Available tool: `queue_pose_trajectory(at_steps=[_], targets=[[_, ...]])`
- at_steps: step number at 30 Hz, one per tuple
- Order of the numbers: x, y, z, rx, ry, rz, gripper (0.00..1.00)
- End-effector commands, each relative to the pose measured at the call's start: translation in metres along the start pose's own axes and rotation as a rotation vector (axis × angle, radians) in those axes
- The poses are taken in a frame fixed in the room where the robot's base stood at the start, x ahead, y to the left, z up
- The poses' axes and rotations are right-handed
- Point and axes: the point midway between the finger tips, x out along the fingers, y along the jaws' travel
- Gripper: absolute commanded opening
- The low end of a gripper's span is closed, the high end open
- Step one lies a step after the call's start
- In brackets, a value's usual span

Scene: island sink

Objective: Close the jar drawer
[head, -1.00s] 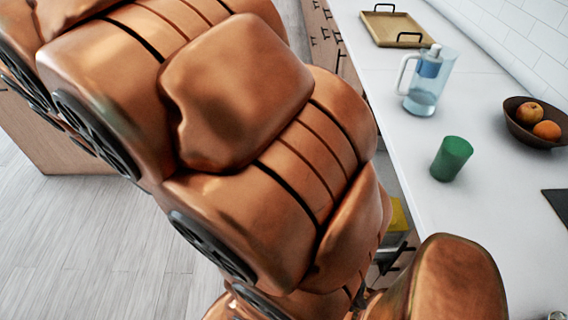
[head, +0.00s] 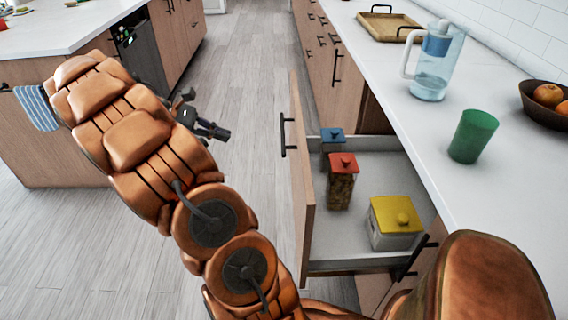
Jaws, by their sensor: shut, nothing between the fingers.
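The jar drawer (head: 303,190) stands pulled out from the right-hand counter, with a wooden front and a dark bar handle (head: 287,135) on its outer face. Inside it are a jar with a blue lid (head: 333,136), a jar with a red lid (head: 341,184) and a wider jar with a yellow lid (head: 397,222). My gripper (head: 222,133) is shut and empty, out over the aisle. It is left of the drawer front and apart from it.
The right counter (head: 420,130) carries a tray (head: 388,27), a pitcher (head: 432,65), a green cup (head: 472,136) and a fruit bowl (head: 546,105). An island (head: 60,155) with a striped towel (head: 37,108) stands at left. The aisle floor (head: 245,60) is clear.

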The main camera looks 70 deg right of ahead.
Motion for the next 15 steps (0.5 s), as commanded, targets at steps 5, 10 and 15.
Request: queue_pose_trajectory(at_steps=[5,10,15], targets=[[0.037,0.030,-0.045,-0.067,-0.099,-0.010,0.00],[0.066,0.054,-0.078,-0.128,-0.170,-0.025,0.00],[0.087,0.067,-0.101,-0.172,-0.214,-0.042,0.00]])
